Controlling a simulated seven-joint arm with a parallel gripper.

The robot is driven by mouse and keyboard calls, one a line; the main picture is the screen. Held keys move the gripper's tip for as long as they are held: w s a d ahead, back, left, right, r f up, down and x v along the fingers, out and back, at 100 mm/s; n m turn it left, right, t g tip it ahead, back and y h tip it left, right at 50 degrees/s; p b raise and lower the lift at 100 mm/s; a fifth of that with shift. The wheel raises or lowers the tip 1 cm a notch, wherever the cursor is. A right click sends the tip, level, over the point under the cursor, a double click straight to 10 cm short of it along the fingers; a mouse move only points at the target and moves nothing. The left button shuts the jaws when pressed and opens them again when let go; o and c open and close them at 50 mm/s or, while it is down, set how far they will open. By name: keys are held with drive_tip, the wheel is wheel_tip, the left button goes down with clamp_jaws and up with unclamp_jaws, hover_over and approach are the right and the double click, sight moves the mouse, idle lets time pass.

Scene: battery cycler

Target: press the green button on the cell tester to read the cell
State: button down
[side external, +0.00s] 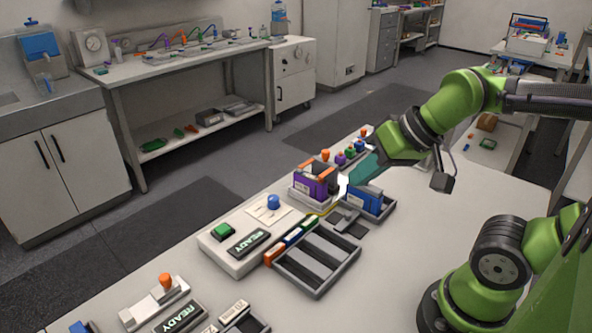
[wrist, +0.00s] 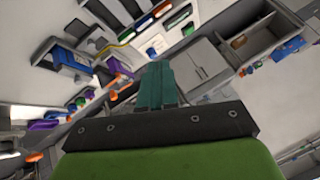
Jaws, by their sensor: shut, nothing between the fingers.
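The white cell tester (side external: 217,252) stands on the bench in the side external view. The fingers are near the purple and blue items. In the wrist view my gripper (wrist: 158,66) has its fingers together with nothing between them. I cannot pick out the green button for certain in the wrist view.
A dark slotted tray (side external: 318,284) lies right of the tester, with several coloured cells (side external: 291,238) along its edge. A blue knob (side external: 273,202) sits on a pale plate behind the tester. A purple item (side external: 315,184) and a blue item (side external: 364,199) stand near my fingers.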

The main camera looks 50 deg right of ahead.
wheel_tip(320, 180, down, 3)
drive_tip(key=w+a+n+g, duration=0.1)
drive_tip(key=w+a+g, duration=0.1)
drive_tip(key=a, duration=0.1)
drive_tip(key=n+t, duration=0.4)
drive_tip(key=n, duration=1)
hover_over(225, 230)
wheel_tip(225, 230, down, 5)
drive_tip(key=shift+f, duration=0.2)
drive_tip(key=shift+f, duration=4.4)
drive_tip(key=shift+f, duration=0.15)
drive_tip(key=shift+f, duration=0.3)
